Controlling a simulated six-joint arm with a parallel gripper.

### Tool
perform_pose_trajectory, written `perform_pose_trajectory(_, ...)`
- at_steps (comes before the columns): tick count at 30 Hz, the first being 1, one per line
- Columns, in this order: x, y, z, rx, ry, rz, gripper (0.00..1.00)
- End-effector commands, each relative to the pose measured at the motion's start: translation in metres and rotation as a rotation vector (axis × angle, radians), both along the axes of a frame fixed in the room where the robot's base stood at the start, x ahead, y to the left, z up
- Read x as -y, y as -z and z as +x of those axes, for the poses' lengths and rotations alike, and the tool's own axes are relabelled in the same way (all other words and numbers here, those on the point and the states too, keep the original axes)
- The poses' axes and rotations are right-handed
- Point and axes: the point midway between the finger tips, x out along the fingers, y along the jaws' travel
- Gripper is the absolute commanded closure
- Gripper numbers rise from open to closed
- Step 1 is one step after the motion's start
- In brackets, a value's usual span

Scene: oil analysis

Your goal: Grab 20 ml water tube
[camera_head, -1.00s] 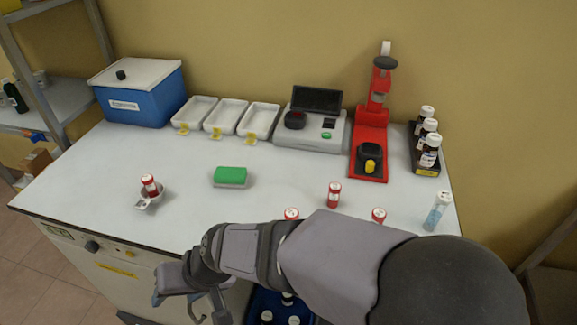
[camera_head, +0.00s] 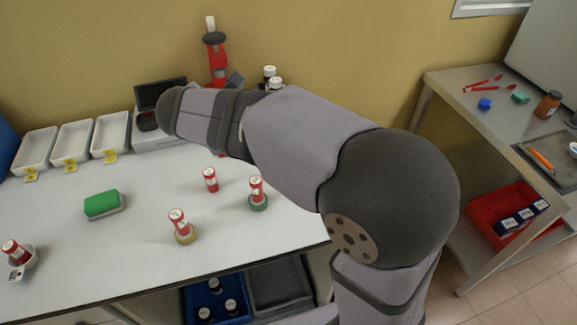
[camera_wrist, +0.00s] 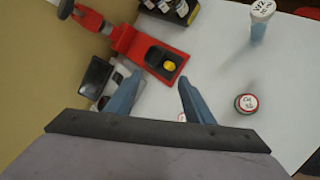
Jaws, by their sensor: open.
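The water tube (camera_wrist: 260,24) shows at the top right of the wrist view. It is a clear tube with pale blue liquid and a white labelled cap, and it stands upright on the white table. My gripper (camera_wrist: 159,78) is open and empty in the wrist view, with its two blue-grey fingers apart. Its fingertips lie over the area by the red press, to the left of the tube and clear of it. In the head view my arm hides the tube, and I cannot make out the fingers clearly.
The red press (camera_wrist: 165,58) shows just beyond my fingers, with a dark bottle rack (camera_wrist: 185,22) behind it. A red-labelled vial (camera_wrist: 246,103) stands below the tube. More red vials (camera_head: 210,180) and a green sponge (camera_head: 101,203) are on the table. Bare table surrounds the tube.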

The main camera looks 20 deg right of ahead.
Motion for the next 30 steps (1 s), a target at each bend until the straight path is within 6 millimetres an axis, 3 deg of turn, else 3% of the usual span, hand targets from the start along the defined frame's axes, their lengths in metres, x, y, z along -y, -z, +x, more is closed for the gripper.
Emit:
perform_pose_trajectory(1, 0.034, 0.026, -0.005, 0.002, 0.015, -0.11, 0.52)
perform_pose_trajectory(6, 0.13, 0.041, -0.025, 0.003, 0.045, -0.491, 0.52)
perform_pose_trajectory(9, 0.167, 0.041, -0.037, 0.002, 0.059, -0.67, 0.52)
perform_pose_trajectory(11, 0.18, 0.042, -0.044, -0.004, 0.051, -0.754, 0.52)
perform_pose_trajectory(20, 0.171, 0.078, -0.065, -0.098, -0.13, -0.877, 0.52)
perform_pose_trajectory(30, 0.179, 0.086, -0.055, -0.105, -0.138, -0.876, 0.52)
